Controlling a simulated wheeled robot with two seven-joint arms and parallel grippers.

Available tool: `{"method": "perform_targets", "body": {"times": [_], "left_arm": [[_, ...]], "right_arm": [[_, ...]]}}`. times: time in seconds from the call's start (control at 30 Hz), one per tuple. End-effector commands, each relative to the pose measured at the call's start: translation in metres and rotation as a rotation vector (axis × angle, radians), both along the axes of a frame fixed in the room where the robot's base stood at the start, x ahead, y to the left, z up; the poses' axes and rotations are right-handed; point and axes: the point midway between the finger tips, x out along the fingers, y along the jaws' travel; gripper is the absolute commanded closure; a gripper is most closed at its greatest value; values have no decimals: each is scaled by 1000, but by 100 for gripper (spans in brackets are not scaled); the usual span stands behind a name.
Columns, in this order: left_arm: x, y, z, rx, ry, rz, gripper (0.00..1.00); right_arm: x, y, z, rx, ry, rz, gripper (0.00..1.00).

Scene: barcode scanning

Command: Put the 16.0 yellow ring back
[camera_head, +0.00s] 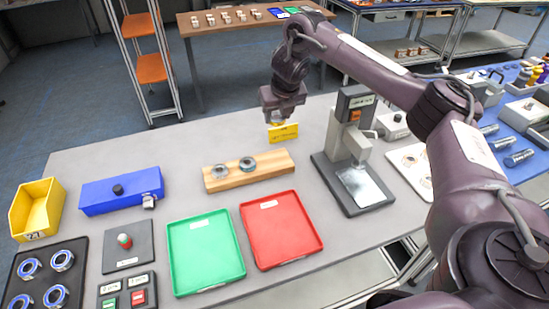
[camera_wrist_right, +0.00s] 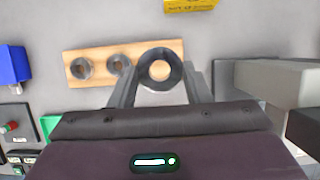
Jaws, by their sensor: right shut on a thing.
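My right gripper (camera_wrist_right: 160,85) is shut on a dark grey ring (camera_wrist_right: 160,54). The ring's open middle shows the right end of the wooden block beneath it. No yellow mark can be made out on the ring. In the head view my right gripper (camera_head: 283,112) hangs above the table, beyond the wooden block (camera_head: 280,166). Two other rings sit on the block, a left one (camera_head: 219,170) and a middle one (camera_head: 248,163); they also show in the right wrist view (camera_wrist_right: 82,68). The block's right part holds no ring. My left gripper is out of view.
A yellow lettered piece (camera_head: 285,133) stands behind the block. A grey press-like device (camera_head: 355,140) stands to the right. Green (camera_head: 205,250) and red (camera_head: 280,230) trays lie in front. A blue box (camera_head: 122,191) is at left.

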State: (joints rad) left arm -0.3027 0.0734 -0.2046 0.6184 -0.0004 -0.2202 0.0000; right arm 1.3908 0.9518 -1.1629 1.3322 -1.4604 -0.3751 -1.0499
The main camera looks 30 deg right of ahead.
Motion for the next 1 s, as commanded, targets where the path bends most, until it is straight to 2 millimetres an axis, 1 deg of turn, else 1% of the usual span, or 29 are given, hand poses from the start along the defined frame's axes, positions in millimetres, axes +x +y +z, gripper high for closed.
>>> {"method": "perform_targets", "body": {"times": [0.03, 0.2, 0.3, 0.4, 0.57, 0.7, 0.77, 0.87, 1.0], "left_arm": [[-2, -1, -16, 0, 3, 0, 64], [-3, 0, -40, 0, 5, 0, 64], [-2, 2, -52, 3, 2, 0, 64], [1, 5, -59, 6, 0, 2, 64], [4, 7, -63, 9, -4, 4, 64], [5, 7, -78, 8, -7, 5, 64], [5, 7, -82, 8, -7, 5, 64], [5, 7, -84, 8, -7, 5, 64], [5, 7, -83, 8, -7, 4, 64]], "right_arm": [[-1, 1, -26, 4, 4, -1, 88], [-1, 2, -71, 4, 3, 0, 88], [0, 1, -92, 4, 1, 0, 88], [0, 1, -105, 3, -1, -1, 88], [1, 0, -115, 0, -2, -1, 88], [0, 2, -138, 2, -1, 0, 88], [0, 1, -145, 3, -1, -1, 88], [1, 1, -150, 2, -2, 0, 88], [1, 1, -148, 0, -3, 0, 88]]}}
